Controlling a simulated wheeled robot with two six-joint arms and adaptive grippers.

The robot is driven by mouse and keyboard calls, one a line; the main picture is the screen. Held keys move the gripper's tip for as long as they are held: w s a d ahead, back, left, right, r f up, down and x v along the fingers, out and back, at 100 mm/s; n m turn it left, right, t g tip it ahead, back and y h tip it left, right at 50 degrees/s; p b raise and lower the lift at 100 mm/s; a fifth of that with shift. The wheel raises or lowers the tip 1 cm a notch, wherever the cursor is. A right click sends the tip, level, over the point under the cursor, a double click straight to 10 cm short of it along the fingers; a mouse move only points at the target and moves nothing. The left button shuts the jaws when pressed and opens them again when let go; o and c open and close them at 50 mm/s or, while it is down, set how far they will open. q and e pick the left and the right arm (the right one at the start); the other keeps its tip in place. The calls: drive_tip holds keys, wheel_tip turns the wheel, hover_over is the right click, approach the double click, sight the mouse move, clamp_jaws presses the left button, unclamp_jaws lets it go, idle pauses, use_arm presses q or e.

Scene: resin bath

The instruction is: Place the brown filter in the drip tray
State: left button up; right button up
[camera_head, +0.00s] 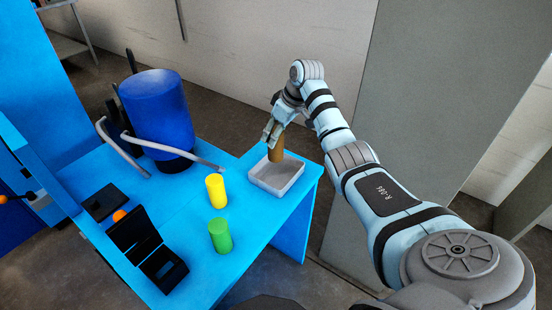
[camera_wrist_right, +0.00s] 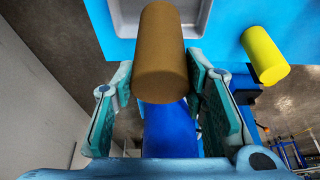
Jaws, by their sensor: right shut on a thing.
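The brown filter (camera_head: 277,149) is an upright cylinder at the grey drip tray (camera_head: 275,188), near the tray's back side. My right gripper (camera_head: 270,132) is shut on the filter's upper part. In the right wrist view the brown filter (camera_wrist_right: 160,60) sits between the two teal fingers of my right gripper (camera_wrist_right: 160,98). The grey tray (camera_wrist_right: 203,22) shows behind the filter there. I cannot tell whether the filter's lower end touches the tray floor. My left gripper is not in view.
A yellow cylinder (camera_head: 216,191) and a green cylinder (camera_head: 220,236) stand left of the tray on the blue table (camera_head: 180,215). A dark blue drum (camera_head: 156,108) with grey bars stands at the back left. A black open case (camera_head: 146,243) lies at the front left.

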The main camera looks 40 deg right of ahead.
sight(277, 154)
wheel_tip(277, 154, down, 3)
drive_tip(key=shift+d, duration=0.15)
drive_tip(key=f, duration=0.1)
drive_tip(key=f+b, duration=0.1)
drive_tip(key=f, duration=0.2)
drive_tip(key=shift+s+f, duration=0.2)
drive_tip(key=shift+s, duration=0.15)
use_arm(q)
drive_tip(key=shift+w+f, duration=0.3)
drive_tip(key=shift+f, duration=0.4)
use_arm(e)
drive_tip(key=shift+w+f, duration=0.15)
drive_tip(key=o, duration=1.2)
use_arm(q)
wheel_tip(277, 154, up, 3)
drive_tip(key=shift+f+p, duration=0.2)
drive_tip(key=shift+p, duration=1)
use_arm(e)
drive_tip(key=v, duration=1.2)
